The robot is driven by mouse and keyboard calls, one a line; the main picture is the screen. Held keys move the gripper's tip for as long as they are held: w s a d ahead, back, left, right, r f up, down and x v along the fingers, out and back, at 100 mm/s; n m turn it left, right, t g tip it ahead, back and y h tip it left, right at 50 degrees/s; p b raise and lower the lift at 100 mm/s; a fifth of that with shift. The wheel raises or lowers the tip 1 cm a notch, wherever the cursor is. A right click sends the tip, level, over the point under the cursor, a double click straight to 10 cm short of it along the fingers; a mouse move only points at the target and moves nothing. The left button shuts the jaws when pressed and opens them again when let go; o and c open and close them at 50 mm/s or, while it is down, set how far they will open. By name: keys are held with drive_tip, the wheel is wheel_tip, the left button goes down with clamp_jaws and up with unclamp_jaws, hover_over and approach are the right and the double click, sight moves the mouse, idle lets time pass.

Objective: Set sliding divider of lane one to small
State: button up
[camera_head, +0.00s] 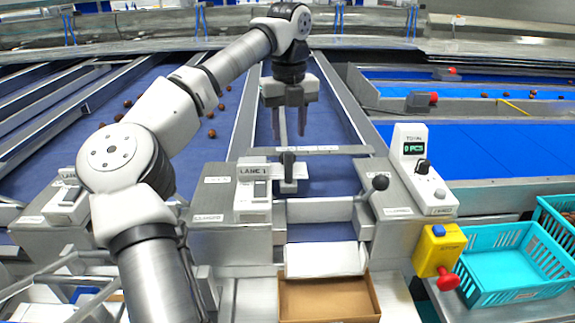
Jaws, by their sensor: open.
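Lane one is marked by a "LANE 1" plate (253,171) on a grey housing left of the blue belt. A grey crossbar (335,151) with small labels spans the lane; the labels are too small to read. A dark upright handle (287,166), apparently that of the sliding divider, stands at the crossbar's left part. A thin light divider strip (283,128) runs back from there. My gripper (289,134) is open and empty, pointing down above and behind the handle, with the strip showing between its fingers. I see no contact with the handle.
A black ball-ended lever (380,182) stands right of the lane. Further right are a control box (411,160) and a yellow box with a red knob (438,250). A cardboard box (330,300) sits at the lane's front; turquoise crates (500,295) stand at right.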

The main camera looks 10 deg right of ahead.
sight(289, 182)
wheel_tip(289, 182, down, 11)
drive_tip(key=shift+f+p, duration=0.1)
drive_tip(key=shift+p, duration=1.1)
clamp_jaws()
